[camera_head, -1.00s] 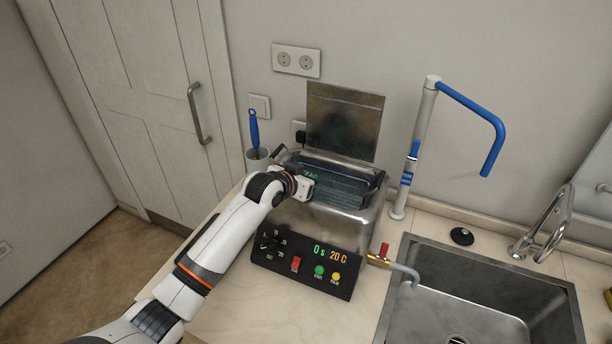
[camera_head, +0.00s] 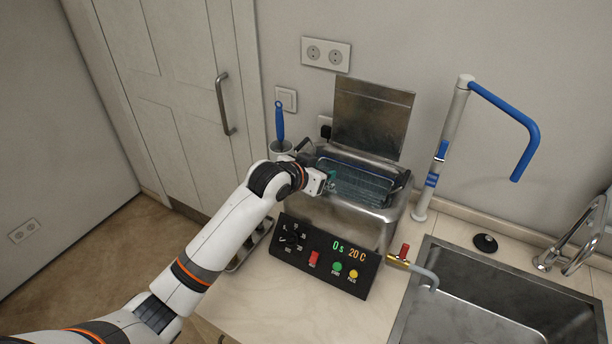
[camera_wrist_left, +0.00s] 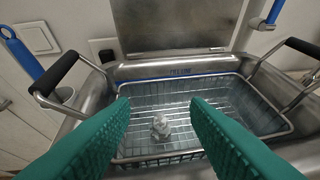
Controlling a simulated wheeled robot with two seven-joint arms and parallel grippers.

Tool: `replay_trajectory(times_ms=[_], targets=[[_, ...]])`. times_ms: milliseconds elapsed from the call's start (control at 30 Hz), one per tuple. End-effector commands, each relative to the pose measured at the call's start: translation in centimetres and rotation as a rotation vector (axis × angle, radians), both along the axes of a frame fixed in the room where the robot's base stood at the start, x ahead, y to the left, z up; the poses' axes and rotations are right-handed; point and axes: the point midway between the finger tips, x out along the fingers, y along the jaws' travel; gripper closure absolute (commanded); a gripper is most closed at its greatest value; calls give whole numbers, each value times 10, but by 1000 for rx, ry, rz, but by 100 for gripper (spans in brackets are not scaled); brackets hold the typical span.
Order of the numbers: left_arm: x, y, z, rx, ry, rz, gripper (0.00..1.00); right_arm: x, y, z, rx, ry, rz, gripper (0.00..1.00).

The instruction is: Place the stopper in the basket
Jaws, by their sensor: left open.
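The stopper, a small clear glass piece (camera_wrist_left: 161,126), rests on the wire floor of the basket (camera_wrist_left: 150,88), near its front. My left gripper (camera_head: 331,182) is over the bath's front left side. In the left wrist view its green fingers (camera_wrist_left: 160,108) are wide apart, with the stopper seen between and beyond them and nothing held. The stopper is too small to make out in the head view. My right gripper is not in view.
The bath's raised lid (camera_head: 372,115) stands behind the basket. Black-gripped handles (camera_wrist_left: 58,73) rise at the basket's sides. A control panel (camera_head: 325,257) is on the front. A tap pipe (camera_head: 415,268), sink (camera_head: 500,300) and black round plug (camera_head: 485,243) are at right.

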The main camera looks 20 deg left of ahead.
Motion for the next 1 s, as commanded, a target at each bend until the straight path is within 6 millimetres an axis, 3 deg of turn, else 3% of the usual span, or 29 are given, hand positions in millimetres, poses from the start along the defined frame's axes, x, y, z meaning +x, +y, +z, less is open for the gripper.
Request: replay_trajectory(times_ms=[200,400,1000], targets=[[-33,11,17,2,-1,-1,58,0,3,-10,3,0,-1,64],[-51,16,28,0,1,0,58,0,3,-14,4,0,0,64],[-55,17,31,0,0,0,58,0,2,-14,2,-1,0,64]])
